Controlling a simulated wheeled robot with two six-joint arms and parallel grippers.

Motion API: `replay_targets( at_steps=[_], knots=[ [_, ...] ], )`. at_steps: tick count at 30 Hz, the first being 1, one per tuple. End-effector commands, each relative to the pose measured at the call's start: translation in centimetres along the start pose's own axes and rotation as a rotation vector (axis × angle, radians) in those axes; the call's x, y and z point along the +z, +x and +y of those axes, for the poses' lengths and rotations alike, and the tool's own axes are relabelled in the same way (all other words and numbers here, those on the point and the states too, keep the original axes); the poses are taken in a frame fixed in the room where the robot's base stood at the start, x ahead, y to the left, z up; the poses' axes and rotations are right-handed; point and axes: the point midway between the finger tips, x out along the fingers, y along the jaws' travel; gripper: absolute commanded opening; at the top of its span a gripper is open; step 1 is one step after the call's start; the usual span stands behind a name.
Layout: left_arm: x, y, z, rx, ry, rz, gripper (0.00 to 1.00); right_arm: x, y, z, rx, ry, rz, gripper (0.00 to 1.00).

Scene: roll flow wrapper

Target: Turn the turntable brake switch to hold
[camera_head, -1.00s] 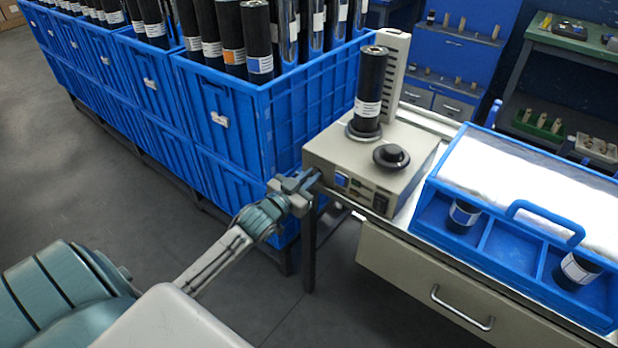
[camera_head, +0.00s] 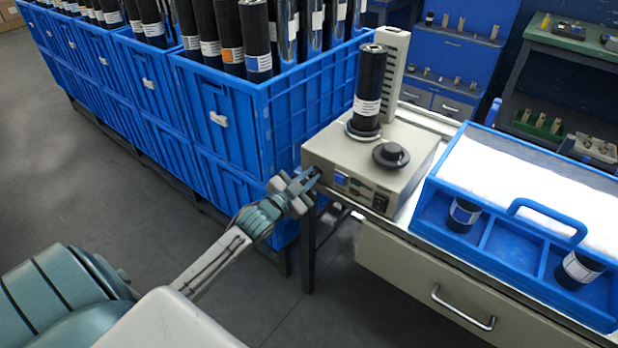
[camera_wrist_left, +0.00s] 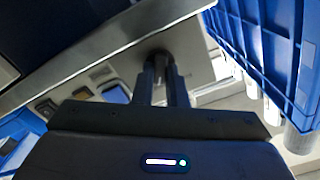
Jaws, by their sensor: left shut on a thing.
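The turntable unit is a beige box (camera_head: 345,165) on the bench, with a black roll (camera_head: 368,90) upright on its round plate. Its front carries a blue-lit panel (camera_head: 341,178) and a black rocker switch (camera_head: 380,202). My left gripper (camera_head: 314,178) is at the left end of this front face. In the left wrist view, its two fingers (camera_wrist_left: 163,85) are shut on a small dark knob (camera_wrist_left: 158,57), apparently the brake switch. The fingers mostly hide the knob in the head view, and its marked position cannot be read. My right gripper is not in view.
Blue crates (camera_head: 230,125) of dark rolls stand close on the left. A black round knob (camera_head: 391,155) sits on the box top. A blue tray with a handle (camera_head: 545,215) lies right on the bench, above a drawer (camera_head: 440,280). Floor in front is clear.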

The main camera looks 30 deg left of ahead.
Motion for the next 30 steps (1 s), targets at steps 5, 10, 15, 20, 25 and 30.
replay_targets(
  at_steps=[5, 10, 15, 20, 25, 30],
  knots=[
    [0.1, 0.0, 0.1, 0.001, 0.000, -0.003, 0.00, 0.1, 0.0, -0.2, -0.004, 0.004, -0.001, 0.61],
    [0.1, 0.0, 0.1, 0.001, -0.001, -0.002, 0.34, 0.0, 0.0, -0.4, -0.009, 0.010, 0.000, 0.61],
    [0.1, 0.0, 0.0, 0.000, -0.001, -0.001, 0.34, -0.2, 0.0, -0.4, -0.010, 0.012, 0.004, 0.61],
    [0.0, -0.2, 0.0, 0.000, -0.001, -0.001, 0.34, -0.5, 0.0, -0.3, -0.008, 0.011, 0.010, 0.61],
    [0.0, -1.4, 0.0, 0.000, 0.002, -0.002, 0.34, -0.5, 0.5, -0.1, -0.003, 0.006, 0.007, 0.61],
    [0.1, -3.4, 0.1, 0.002, 0.003, -0.003, 0.34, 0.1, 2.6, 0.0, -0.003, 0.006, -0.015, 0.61]
  ],
)
